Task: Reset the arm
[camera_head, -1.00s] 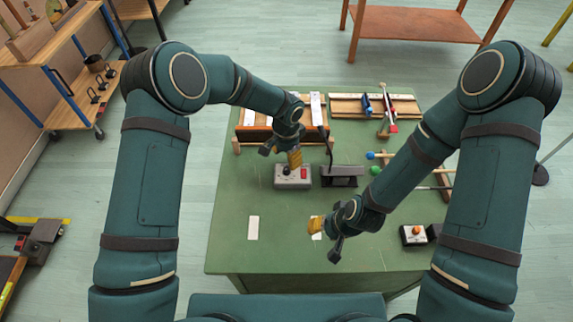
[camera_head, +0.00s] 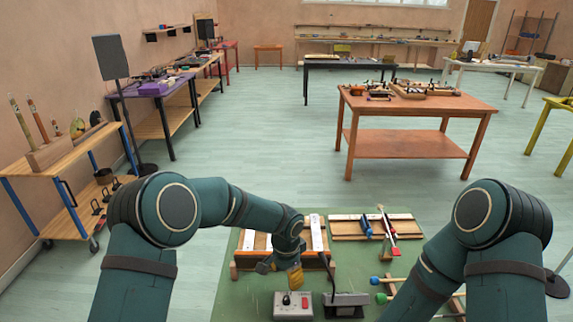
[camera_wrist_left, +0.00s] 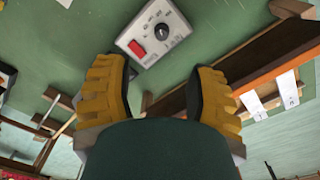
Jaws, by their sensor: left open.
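My left gripper (camera_head: 281,272) hangs over the green table (camera_head: 240,296), just above and behind a grey control box (camera_head: 293,307) with a red switch and a black knob. In the left wrist view my left gripper (camera_wrist_left: 160,95) shows two yellow-padded fingers spread apart with nothing between them. The control box (camera_wrist_left: 155,32) lies beyond the fingertips there, apart from them. My right arm (camera_head: 440,255) comes in from the right; its gripper is below the picture and hidden.
A wooden rack with white strips (camera_head: 317,236) stands behind the left gripper. A wooden board (camera_head: 350,228) with blue and red clamps lies at the back right. A dark stand (camera_head: 346,301) and colour-tipped mallets (camera_head: 385,281) are to the right. An orange table (camera_head: 410,146) stands beyond open floor.

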